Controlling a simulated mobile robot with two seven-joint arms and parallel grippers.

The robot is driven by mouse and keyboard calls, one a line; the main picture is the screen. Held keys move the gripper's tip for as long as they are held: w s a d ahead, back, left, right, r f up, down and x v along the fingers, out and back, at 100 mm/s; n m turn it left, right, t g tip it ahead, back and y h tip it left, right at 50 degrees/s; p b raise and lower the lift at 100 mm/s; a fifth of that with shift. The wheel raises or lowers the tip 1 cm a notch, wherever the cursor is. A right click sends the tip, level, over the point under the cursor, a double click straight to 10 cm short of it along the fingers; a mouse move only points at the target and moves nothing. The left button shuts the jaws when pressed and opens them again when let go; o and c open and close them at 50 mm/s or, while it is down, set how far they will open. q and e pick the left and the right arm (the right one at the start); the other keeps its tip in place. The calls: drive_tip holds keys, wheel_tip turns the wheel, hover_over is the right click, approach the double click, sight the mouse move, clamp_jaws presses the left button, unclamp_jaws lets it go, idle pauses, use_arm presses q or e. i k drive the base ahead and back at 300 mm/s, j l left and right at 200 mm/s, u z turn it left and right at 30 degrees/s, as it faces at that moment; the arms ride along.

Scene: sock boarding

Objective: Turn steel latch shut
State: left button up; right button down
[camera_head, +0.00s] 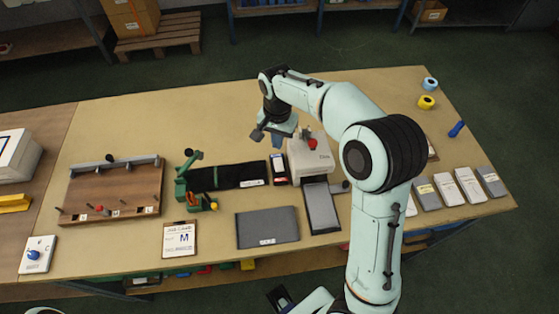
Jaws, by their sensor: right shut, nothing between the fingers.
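My right arm reaches up from the bottom and bends left over the table. Its gripper (276,135) is shut and empty, above the table just left of the pale press-like machine (306,158). I cannot make out a steel latch for certain. A wooden board (88,187) at the left carries upright pegs and small metal and dark fittings along its rails, too small to tell apart. A green clamp-like device (184,190) stands right of the board, with a dark strip (234,176) stretching right from it. My left gripper is not in view.
Several grey packets (468,185) and two tape rolls (426,102) are at the right. The table's back middle (190,118) is clear.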

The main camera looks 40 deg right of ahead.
sight(214, 207)
drive_tip(key=k+j, duration=0.8)
drive_tip(key=j, duration=0.2)
